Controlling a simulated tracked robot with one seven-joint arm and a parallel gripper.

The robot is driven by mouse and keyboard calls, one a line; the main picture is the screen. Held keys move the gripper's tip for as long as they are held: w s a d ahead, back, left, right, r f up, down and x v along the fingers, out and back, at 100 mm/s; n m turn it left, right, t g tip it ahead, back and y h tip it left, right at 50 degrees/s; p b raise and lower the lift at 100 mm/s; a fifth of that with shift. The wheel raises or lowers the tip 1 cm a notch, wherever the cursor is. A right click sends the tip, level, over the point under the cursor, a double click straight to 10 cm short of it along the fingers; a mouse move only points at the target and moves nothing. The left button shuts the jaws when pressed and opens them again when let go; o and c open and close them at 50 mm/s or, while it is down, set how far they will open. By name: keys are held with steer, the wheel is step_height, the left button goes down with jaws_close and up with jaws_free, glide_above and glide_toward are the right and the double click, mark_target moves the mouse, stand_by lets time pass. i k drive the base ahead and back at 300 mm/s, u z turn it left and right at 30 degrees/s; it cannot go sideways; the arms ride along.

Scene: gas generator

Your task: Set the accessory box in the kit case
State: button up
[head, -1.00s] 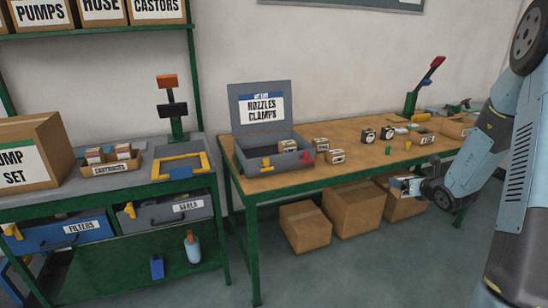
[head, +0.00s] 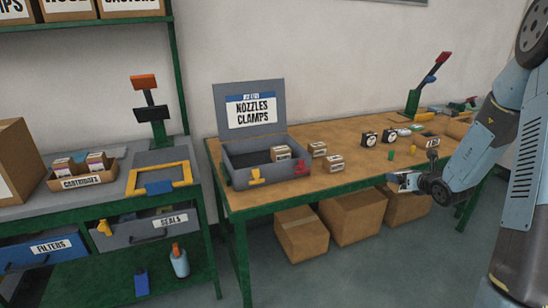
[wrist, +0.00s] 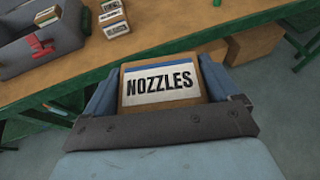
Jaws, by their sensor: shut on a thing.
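The kit case (head: 268,172) is a grey open box on the wooden bench, its lid raised and labelled NOZZLES CLAMPS. A small labelled box (head: 281,153) sits inside it at the right; the rest of its inside looks dark and bare. The case also shows in the wrist view (wrist: 60,50) at the upper left. My gripper (head: 402,182) is in front of the bench edge, right of the case. It is shut on the accessory box (wrist: 160,82), a cardboard box labelled NOZZLES, seen between the fingers in the wrist view.
Small boxes (head: 333,163) stand on the bench just right of the case. Black round-faced items (head: 369,138) and a green cylinder (head: 391,154) stand farther right. A red clasp (head: 301,168) and a yellow clasp (head: 256,175) are on the case front. Cartons (head: 301,234) sit beneath the bench.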

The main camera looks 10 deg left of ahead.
mark_target(248, 166)
steer(key=z, duration=0.85)
steer(key=i, duration=0.25)
steer(key=u, duration=1.9)
